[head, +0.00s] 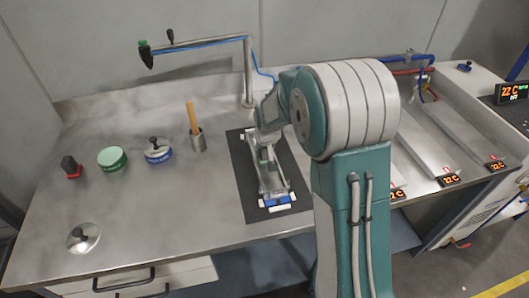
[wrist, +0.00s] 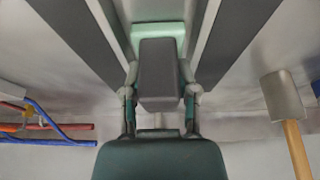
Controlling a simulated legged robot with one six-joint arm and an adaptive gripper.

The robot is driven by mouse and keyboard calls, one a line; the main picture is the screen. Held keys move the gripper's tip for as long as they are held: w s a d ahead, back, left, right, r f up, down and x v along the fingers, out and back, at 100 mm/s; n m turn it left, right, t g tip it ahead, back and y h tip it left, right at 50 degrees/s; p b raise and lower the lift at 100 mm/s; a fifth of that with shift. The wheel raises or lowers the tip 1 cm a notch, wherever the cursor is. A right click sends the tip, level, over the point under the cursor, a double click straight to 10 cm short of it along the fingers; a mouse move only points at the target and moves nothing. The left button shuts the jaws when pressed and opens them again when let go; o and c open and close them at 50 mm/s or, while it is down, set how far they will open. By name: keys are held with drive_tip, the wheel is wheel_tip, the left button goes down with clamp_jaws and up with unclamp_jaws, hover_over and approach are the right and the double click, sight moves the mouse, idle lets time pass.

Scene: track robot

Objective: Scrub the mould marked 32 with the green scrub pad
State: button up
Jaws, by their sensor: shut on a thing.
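My gripper (wrist: 160,93) is shut on the dark grey block handle of the green scrub pad (wrist: 158,33). The pad's pale green part shows past the handle at the top of the wrist view. The mould (head: 286,187) is a long, pale metal piece lying on a black mat (head: 242,178), with blue and white parts at its near end. My gripper is over the mould, and my arm hides part of it in the head view. The number 32 is not readable. I cannot tell whether the pad touches the mould.
A round lid (head: 83,238) lies front left. A tap (head: 247,75) rises behind; sinks (head: 440,140) are right.

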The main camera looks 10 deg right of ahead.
drive_tip(key=shift+f, duration=0.15)
drive_tip(key=shift+w, duration=1.3)
drive_tip(key=shift+w, duration=1.4)
drive_tip(key=shift+w, duration=1.3)
drive_tip(key=shift+s+f, duration=0.1)
drive_tip(key=shift+s, duration=1.1)
